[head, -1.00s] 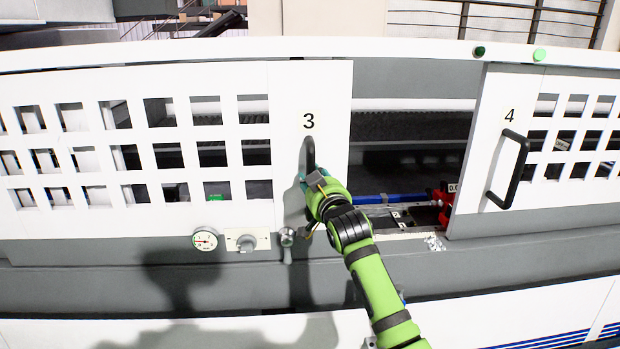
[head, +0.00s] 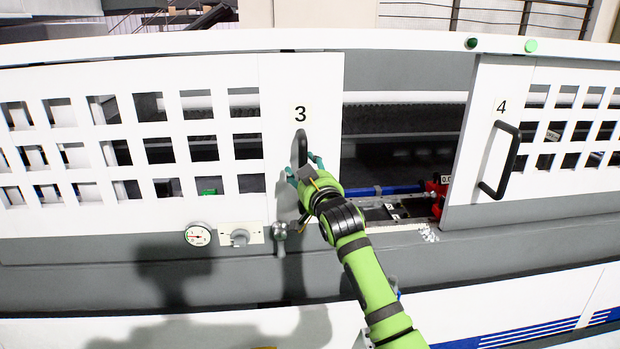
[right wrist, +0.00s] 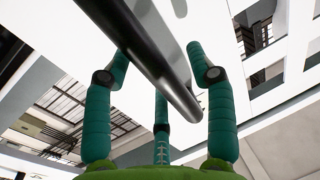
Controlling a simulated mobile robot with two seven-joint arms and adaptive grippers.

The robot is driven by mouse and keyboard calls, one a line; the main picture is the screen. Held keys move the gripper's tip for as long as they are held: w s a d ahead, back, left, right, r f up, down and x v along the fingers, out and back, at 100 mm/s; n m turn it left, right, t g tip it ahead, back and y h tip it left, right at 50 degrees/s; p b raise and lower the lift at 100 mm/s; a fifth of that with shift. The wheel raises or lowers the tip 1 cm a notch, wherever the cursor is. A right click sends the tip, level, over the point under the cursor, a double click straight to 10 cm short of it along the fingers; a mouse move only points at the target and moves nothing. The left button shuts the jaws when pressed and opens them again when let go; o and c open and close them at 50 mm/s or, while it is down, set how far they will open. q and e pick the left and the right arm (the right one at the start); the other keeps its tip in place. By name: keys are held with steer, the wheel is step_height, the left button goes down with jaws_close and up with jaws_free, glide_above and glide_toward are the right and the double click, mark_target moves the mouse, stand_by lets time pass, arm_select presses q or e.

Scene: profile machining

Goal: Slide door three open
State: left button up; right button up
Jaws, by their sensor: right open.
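Door three (head: 326,80) is a white sliding panel marked "3", with a dark upright bar handle (head: 301,148). An open gap lies between its right edge and door four (head: 487,150). My right gripper (head: 303,171) is at the lower part of door three's handle, with its teal fingers spread. In the right wrist view, the handle bar (right wrist: 150,65) runs between the open fingers (right wrist: 160,75), with clearance visible near its end; I cannot tell whether any finger touches it. My left gripper is not in view.
Through the gap I see a blue bar (head: 385,190) and a red part (head: 437,196) inside the machine. Below door three are a gauge (head: 198,235), a knob (head: 240,237) and a small metal fitting (head: 279,231). Door four has a black handle (head: 500,160).

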steer(key=v, duration=1.2)
steer(key=shift+w, duration=0.1)
step_height(320, 180, down, 25)
steer(key=d+g+h, duration=0.1)
steer(key=d+g, duration=0.1)
steer(key=g, duration=0.2)
steer(key=s+d+f+g, duration=0.1)
steer(key=s+f, duration=0.3)
steer(key=f, duration=0.4)
steer(key=s+d+f+g+h+b, duration=0.1)
steer(key=s+f+g, duration=0.15)
steer(key=f, duration=0.45)
steer(key=s+d+f+g, duration=0.15)
steer(key=s+f, duration=0.25)
steer(key=f, duration=0.4)
steer(key=s+d+f+g+h, duration=0.1)
steer(key=s+d+f+g, duration=0.1)
steer(key=s+f, duration=0.65)
steer(key=s+d+f+g, duration=0.15)
steer(key=s+f, duration=0.45)
steer(key=s, duration=0.6)
steer(key=s+d+f+g+h, duration=0.1)
steer(key=s+d+f+g, duration=0.15)
steer(key=s+f, duration=0.6)
steer(key=s+d+f+g, duration=0.1)
steer(key=s+d+f, duration=0.1)
steer(key=s, duration=1.5)
steer(key=shift+d+g+b, duration=0.3)
steer(key=shift+d+b, duration=0.1)
steer(key=shift+d, duration=0.3)
